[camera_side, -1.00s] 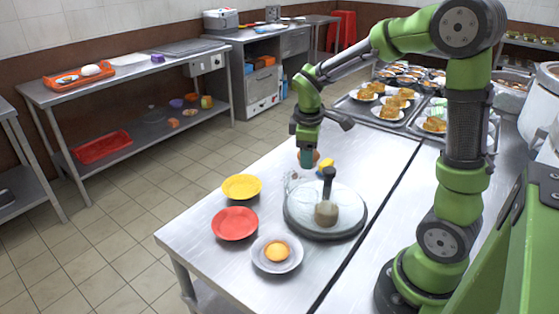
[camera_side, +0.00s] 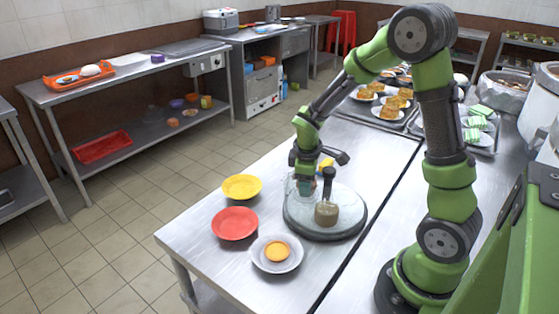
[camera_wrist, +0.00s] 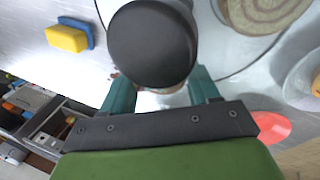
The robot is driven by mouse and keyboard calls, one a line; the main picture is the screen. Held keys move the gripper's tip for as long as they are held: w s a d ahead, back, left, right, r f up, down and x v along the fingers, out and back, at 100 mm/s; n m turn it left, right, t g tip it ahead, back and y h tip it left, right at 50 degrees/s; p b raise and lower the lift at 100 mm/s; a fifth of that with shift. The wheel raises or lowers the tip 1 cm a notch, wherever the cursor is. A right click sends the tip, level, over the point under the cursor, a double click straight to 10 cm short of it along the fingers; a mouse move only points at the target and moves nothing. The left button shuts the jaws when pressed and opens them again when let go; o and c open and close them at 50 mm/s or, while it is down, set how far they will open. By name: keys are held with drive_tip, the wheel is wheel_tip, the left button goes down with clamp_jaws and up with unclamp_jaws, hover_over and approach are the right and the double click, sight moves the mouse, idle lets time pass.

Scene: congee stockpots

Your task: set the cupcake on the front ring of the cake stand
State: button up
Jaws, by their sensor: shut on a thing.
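The cake stand (camera_side: 296,224) is a round pale disc with a dark rim and an upright dark post (camera_side: 329,178) with a round knob. In the wrist view the black knob (camera_wrist: 152,45) fills the upper middle. A brown round thing (camera_side: 326,215) sits on the disc in front of the post; its swirled top shows in the wrist view (camera_wrist: 262,10). My gripper (camera_side: 304,190) is low over the disc's left part, beside the post, with its teal fingers (camera_wrist: 161,92) shut on what seems to be the cupcake. The held thing is mostly hidden; whether it touches the disc is unclear.
A yellow plate (camera_side: 241,186), a red plate (camera_side: 234,223) and a white plate (camera_side: 259,262) with an orange round food stand left and front of the stand. A yellow-and-blue sponge (camera_wrist: 66,38) lies behind it. Trays with plated food are at the back.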

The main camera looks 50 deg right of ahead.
drive_tip(key=shift+f, duration=0.6)
idle(0.5)
drive_tip(key=o, duration=1.1)
drive_tip(key=shift+c, duration=1.4)
drive_tip(key=shift+v, duration=2.55)
drive_tip(key=shift+r, duration=0.1)
